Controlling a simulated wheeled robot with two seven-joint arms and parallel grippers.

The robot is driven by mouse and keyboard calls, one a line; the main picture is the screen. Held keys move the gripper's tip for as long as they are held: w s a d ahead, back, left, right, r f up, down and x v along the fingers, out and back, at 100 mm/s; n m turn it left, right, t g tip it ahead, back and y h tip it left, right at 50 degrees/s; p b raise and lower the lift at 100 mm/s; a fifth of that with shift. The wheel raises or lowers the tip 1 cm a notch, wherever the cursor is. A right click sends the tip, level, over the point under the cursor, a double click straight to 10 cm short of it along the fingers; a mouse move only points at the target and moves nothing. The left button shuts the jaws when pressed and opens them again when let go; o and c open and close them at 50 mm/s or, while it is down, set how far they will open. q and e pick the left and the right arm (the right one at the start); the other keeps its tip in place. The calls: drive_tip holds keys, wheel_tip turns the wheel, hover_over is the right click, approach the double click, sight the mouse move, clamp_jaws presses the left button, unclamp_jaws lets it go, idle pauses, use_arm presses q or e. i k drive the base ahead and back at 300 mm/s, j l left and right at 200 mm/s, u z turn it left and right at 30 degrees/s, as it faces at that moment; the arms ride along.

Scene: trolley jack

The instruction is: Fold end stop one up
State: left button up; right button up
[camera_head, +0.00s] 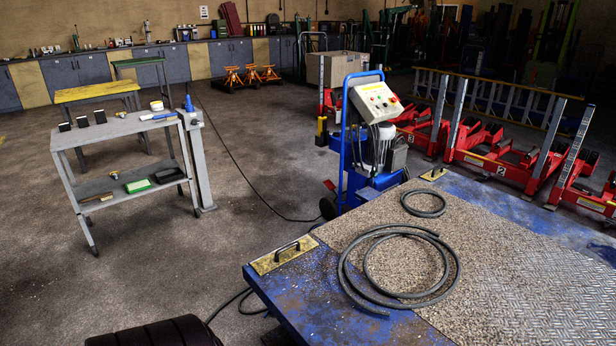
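A yellow end-stop plate with a black bar handle (285,255) lies flat on the near left edge of the blue platform (325,297). A second, smaller-looking yellow plate (434,174) lies flat at the platform's far edge. I see no marking that tells which one is end stop one. Neither of my grippers shows in the head view, and nothing is touching either plate.
Dark hoses (398,268) lie coiled on the platform. A blue control unit (372,130) stands behind it, with red trolley jacks (490,160) to the right. A grey cart (115,131) stands left. The floor between cart and platform is mostly clear, crossed by a cable.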

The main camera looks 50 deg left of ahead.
sight(264, 264)
drive_tip(key=u, duration=1.9)
